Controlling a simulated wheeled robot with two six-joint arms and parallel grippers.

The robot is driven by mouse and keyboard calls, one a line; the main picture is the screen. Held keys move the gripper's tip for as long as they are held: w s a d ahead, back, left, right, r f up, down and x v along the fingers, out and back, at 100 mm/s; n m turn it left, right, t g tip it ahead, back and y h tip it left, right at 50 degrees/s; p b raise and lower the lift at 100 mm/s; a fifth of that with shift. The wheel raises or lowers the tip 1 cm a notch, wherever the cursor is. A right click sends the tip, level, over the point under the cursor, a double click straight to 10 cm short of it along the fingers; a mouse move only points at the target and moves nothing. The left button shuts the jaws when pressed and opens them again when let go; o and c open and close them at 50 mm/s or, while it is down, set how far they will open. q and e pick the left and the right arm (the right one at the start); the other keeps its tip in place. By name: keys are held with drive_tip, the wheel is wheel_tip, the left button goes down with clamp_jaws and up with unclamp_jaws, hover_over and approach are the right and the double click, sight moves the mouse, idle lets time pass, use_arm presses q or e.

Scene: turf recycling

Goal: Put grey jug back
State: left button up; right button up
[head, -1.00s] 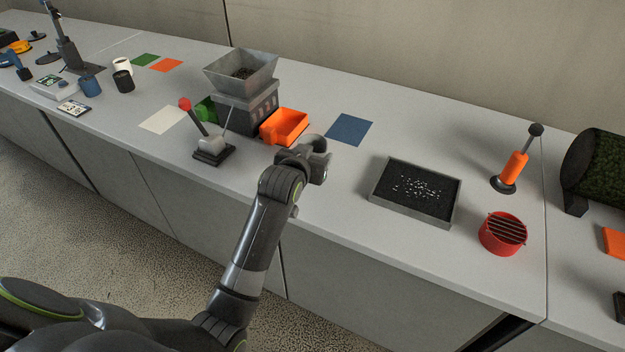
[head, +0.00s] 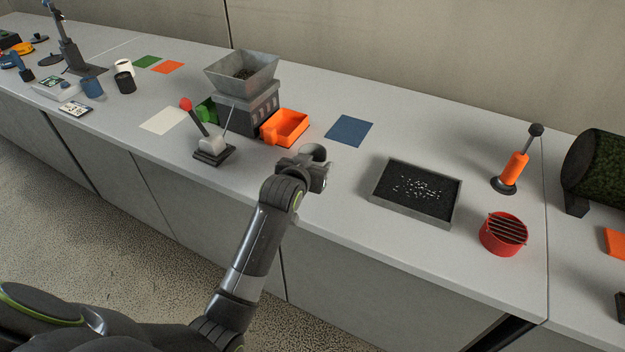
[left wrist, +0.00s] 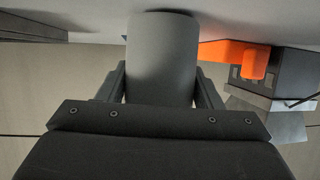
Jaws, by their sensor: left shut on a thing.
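The grey jug (left wrist: 162,50) is a plain grey cylinder between the fingers of my left gripper (left wrist: 160,88) in the left wrist view. That gripper is shut on it. In the head view my left gripper (head: 316,175) is near the front edge of the counter, in front of the orange bin, and the jug's rounded grey top (head: 313,151) shows just beyond it. Most of the jug is hidden there by the gripper, and I cannot tell whether its base touches the counter. My right gripper is not in view.
The hopper machine (head: 243,90) with an orange bin (head: 286,127) and a lever (head: 196,122) stands behind and left. A blue mat (head: 349,130) lies bare behind the gripper. A grey tray (head: 405,212) of black granules and a red grated cup (head: 503,235) are to the right.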

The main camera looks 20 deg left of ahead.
use_arm(q)
drive_tip(key=shift+f, duration=0.3)
drive_tip(key=o, duration=1.2)
drive_tip(key=shift+c, duration=0.2)
drive_tip(key=shift+o, duration=0.3)
drive_tip(key=shift+o, duration=1.3)
drive_tip(key=shift+s, duration=0.1)
drive_tip(key=v, duration=1.7)
drive_tip(key=shift+r+p, duration=0.15)
drive_tip(key=shift+p, duration=0.15)
